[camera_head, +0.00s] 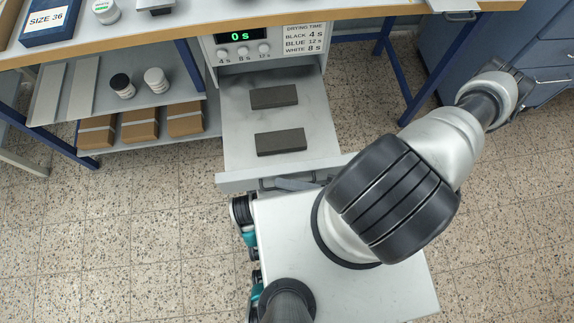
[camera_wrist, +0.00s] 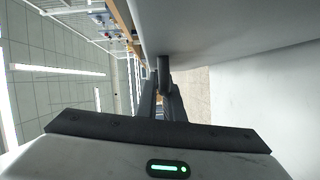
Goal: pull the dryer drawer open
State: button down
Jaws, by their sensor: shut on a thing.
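The dryer drawer (camera_head: 234,140) stands well out from under the dryer unit (camera_head: 212,50) in the head view. Its front panel (camera_head: 232,180) carries a grey bar handle (camera_head: 296,183). Two dark grey slabs lie flat in the drawer, a far one (camera_head: 274,97) and a near one (camera_head: 281,141). My gripper (camera_wrist: 167,92) shows in the wrist view, its dark fingers shut on the handle (camera_wrist: 163,68). In the head view my arm hides the gripper and the right part of the drawer front.
The dryer display reads 0 s. Blue table legs (camera_head: 393,70) stand left and right of the drawer. A blue cabinet (camera_head: 545,55) is at the right. Tiled floor (camera_head: 110,225) is free at left.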

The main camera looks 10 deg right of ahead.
jog(key=c, duration=2.2)
grip_release()
jog(key=v, duration=1.7)
jog(key=shift+s+d+r, duration=0.1)
jog(key=shift+d, duration=0.15)
